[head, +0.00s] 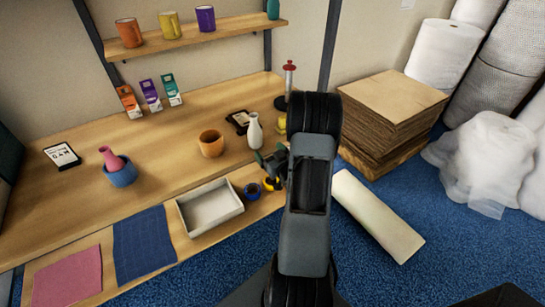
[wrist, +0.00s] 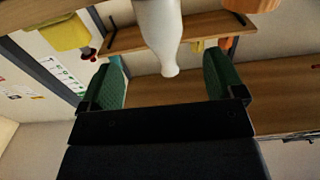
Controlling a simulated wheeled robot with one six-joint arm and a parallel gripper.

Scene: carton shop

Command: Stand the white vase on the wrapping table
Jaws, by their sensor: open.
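The white vase (head: 255,132) stands upright on the wooden bench (head: 75,205), near its right end. My gripper (head: 270,157) is just in front of the vase, on the near side, and its jaws are apart. In the wrist view, the vase (wrist: 162,35) appears upside down, its narrow neck in the gap between the two green fingers of my gripper (wrist: 168,75). The fingers do not appear to touch it. I cannot tell which surface is the wrapping table.
An orange pot (head: 211,144) stands left of the vase, with a dark-framed card (head: 238,120) behind. A yellow item (head: 282,123) and red-topped holder (head: 289,80) are right. Stacked cardboard (head: 390,112) stands right.

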